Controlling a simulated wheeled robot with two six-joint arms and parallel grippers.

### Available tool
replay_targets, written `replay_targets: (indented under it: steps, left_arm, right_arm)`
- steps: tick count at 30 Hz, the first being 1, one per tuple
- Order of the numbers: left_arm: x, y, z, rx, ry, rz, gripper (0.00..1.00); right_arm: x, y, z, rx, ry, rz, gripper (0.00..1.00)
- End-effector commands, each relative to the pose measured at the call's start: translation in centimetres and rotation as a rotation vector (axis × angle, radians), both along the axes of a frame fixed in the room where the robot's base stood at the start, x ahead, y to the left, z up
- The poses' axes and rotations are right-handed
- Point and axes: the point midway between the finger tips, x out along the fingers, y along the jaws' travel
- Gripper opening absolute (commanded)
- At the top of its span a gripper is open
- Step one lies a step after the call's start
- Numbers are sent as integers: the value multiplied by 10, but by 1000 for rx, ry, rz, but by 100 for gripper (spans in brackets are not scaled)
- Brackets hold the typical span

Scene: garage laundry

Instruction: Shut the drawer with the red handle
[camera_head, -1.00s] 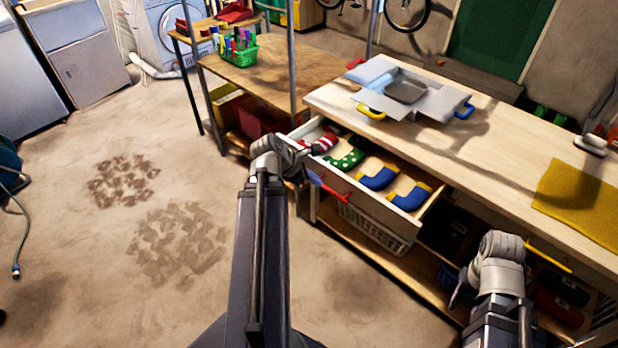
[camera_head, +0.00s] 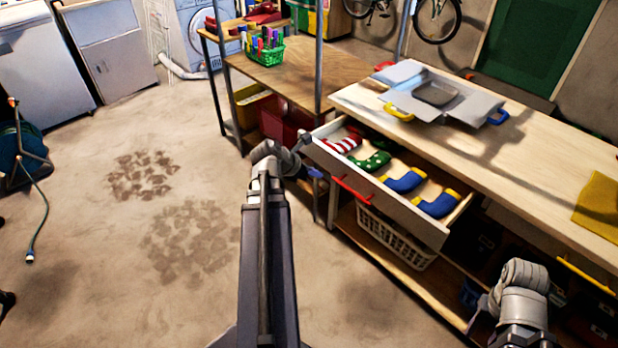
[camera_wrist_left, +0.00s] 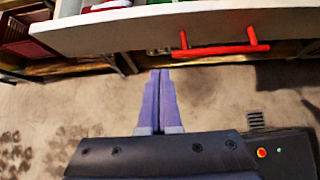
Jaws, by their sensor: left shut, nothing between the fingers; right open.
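The drawer (camera_head: 410,217) with the red handle (camera_head: 353,189) stands open under the light wooden worktop. Striped, green dotted and blue-yellow socks lie in it. The handle also shows in the left wrist view (camera_wrist_left: 225,50), on the white drawer front (camera_wrist_left: 120,36). My left gripper (camera_head: 317,174) is shut and empty, to the left of the handle. In the left wrist view its bluish fingers (camera_wrist_left: 160,75) point towards the drawer's lower edge, left of the handle, apparently not touching it. My right gripper (camera_head: 482,312) is partly seen, low at the right, away from the drawer.
A white basket (camera_head: 395,240) stands on the shelf below the drawer. A yellow handle (camera_head: 586,274) shows further right. The floor (camera_head: 200,130) to the left is open.

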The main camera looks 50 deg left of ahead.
Motion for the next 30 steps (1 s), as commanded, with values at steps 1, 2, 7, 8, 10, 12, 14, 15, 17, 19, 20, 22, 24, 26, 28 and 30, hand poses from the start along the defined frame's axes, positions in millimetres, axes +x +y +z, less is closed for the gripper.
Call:
replay_targets:
  steps: [1,2,7,8,10,12,14,15,17,19,20,22,24,26,28,30]
  left_arm:
    - [9,0,-15,-1,0,-4,0]
    - [13,0,-19,-1,0,-4,0]
    - [36,0,-27,1,1,-4,0]
    - [40,0,-25,1,1,-4,0]
    - [49,-1,-25,0,1,-3,0]
    - [56,-1,-25,0,0,-1,0]
    - [60,-2,-25,1,0,-2,0]
    - [62,-2,-25,1,1,-2,0]
    - [64,-2,-25,1,1,-1,0]
    - [65,-2,-25,1,1,-1,0]
    - [65,-2,-25,0,1,0,0]
    - [66,-2,-25,0,1,0,0]
    - [65,-3,-25,0,1,0,0]
    - [65,-3,-25,0,1,0,0]
    - [65,-3,-25,0,1,0,0]
    - [66,-3,-25,1,1,-1,0]
  right_arm:
    - [0,0,-15,0,0,0,50]
    - [0,0,-19,0,0,0,50]
    - [0,0,-26,0,0,0,50]
    - [0,0,-25,0,0,0,50]
    - [0,0,-25,0,0,0,50]
    - [0,0,-25,0,0,0,50]
    - [0,0,-25,0,0,0,50]
    - [0,0,-25,0,0,0,50]
    - [0,0,-25,0,0,0,50]
    - [0,0,-25,0,0,0,50]
    - [0,0,-25,0,0,0,50]
    - [0,0,-25,0,0,0,50]
    - [0,0,-25,0,0,0,50]
    - [0,0,-25,0,0,0,50]
    - [0,0,-25,0,0,0,50]
    - [0,0,-25,0,0,0,50]
